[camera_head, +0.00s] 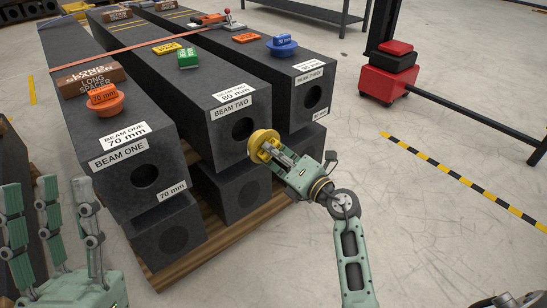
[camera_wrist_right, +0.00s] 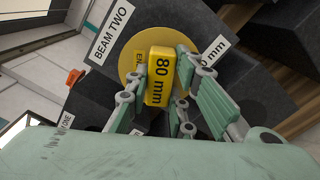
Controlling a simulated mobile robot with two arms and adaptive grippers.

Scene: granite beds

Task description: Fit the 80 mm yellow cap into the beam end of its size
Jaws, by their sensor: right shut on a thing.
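The yellow cap (camera_head: 258,146) is a round disc with a block handle marked 80 mm. My right gripper (camera_head: 272,150) is shut on that handle; the wrist view shows the fingers on either side of the handle (camera_wrist_right: 160,77). The cap is in front of the end of beam two (camera_head: 214,127), whose label reads 80 mm. The dark round hole (camera_head: 243,129) of beam two shows just left of and above the cap in the head view. I cannot tell whether cap and beam touch. My left gripper (camera_head: 48,200) is open and empty at the lower left.
Beam one (camera_head: 118,172), marked 70 mm, carries an orange cap (camera_head: 105,101). Beam three (camera_head: 312,78) carries a blue cap (camera_head: 282,47). More beams lie underneath on a wooden pallet (camera_head: 235,230).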

